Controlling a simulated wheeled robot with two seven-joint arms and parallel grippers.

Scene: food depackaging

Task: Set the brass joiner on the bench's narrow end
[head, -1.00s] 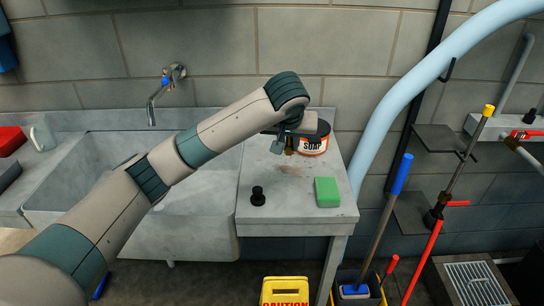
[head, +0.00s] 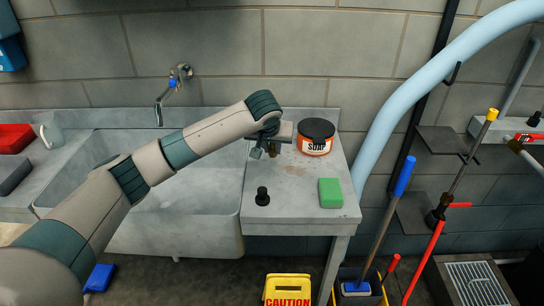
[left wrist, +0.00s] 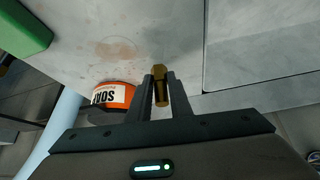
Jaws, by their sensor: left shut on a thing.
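The brass joiner (left wrist: 161,88) is between the two fingers of my left gripper (left wrist: 161,95) in the left wrist view. In the head view my left gripper (head: 265,149) is at the back of the bench surface (head: 295,185), left of the soap tub. The joiner is small and dark there, partly hidden by the gripper. I cannot tell whether it touches the bench top. My right gripper is not in view.
The soap tub (head: 315,137) stands at the back of the bench. A green sponge (head: 330,192) and a black stopper (head: 262,196) sit towards its front. The sink basin (head: 185,195) lies to the left. The bench middle is clear.

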